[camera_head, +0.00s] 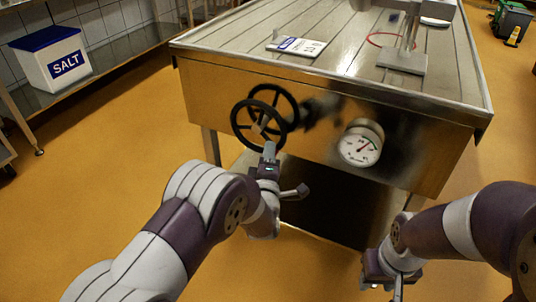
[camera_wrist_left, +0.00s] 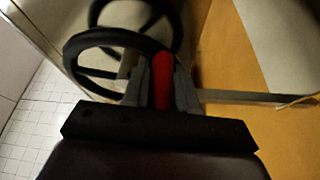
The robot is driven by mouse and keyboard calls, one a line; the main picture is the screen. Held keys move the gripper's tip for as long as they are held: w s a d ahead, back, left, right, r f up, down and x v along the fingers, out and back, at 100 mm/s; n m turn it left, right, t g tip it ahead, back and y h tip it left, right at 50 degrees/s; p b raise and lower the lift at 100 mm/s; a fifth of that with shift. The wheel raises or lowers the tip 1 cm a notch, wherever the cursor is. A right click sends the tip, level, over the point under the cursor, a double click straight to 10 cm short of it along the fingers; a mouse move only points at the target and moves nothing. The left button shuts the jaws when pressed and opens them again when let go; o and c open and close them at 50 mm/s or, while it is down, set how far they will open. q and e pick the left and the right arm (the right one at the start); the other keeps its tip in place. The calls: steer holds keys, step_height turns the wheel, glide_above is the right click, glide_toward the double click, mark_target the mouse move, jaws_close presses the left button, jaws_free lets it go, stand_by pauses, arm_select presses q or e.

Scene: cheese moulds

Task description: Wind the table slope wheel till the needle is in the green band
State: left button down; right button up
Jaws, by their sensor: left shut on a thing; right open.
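The black slope wheel (camera_head: 235,122) stands out from the steel front of the table; a second dark ring behind it looks like its reflection. In the left wrist view the wheel (camera_wrist_left: 85,42) has a red handle (camera_wrist_left: 163,82) at its rim. My left gripper (camera_head: 268,150) is at the wheel's lower right, its fingers (camera_wrist_left: 162,88) shut on both sides of the red handle. The round white gauge (camera_head: 358,148) is on the table front, right of the wheel; its needle and green band are too small to read surely. My right gripper (camera_head: 393,284) hangs open and empty at lower right.
The slatted steel table (camera_head: 345,62) bears a white-and-blue card (camera_head: 297,46), a metal stand (camera_head: 402,60) and a red ring (camera_head: 372,41). A salt bin (camera_head: 50,62) stands on a shelf at left. Yellow floor is clear around the table.

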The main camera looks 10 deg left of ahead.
arm_select(q)
steer(key=shift+r, duration=0.1)
steer(key=c, duration=1)
jaws_free()
steer(key=shift+o, duration=0.2)
steer(key=s+p, duration=0.3)
steer(key=s, duration=0.9)
steer(key=shift+s+d+f+p, duration=0.25)
steer(key=shift+s+f+p, duration=0.05)
steer(key=shift+f, duration=0.15)
